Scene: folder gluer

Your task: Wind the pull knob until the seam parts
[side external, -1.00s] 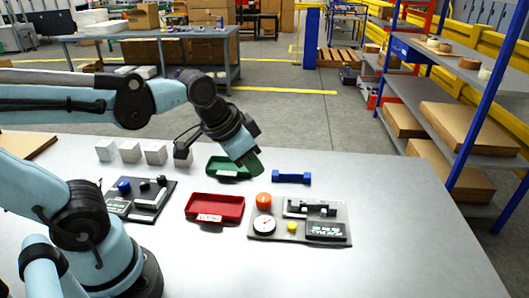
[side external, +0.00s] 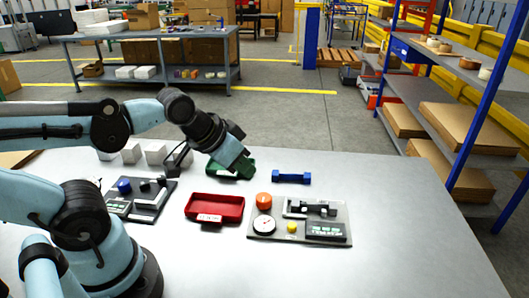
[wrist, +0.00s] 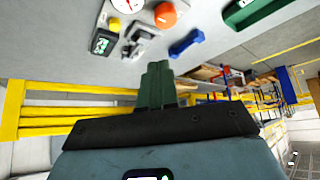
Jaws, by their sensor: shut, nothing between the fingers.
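A grey tester plate (side external: 270,233) lies on the table with an orange round knob (side external: 264,200), a white dial gauge (side external: 265,225), a yellow button (side external: 292,227), a small clamp fixture (side external: 318,209) and a dark display (side external: 326,230). The orange knob also shows at the top of the wrist view (wrist: 165,15). A second dark plate to the left carries a blue knob (side external: 124,186). Which knob is the pull knob is not labelled. My gripper (side external: 243,168) is shut and empty, in front of the green tray and up-left of the orange knob. Its green fingers show in the wrist view (wrist: 157,80).
A red tray (side external: 215,207) lies between the two plates. A green tray (side external: 217,170) sits behind it, partly hidden by my gripper. A blue bar (side external: 291,177) lies behind the tester plate. White cubes (side external: 131,153) stand at the back left. The table's right side is clear.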

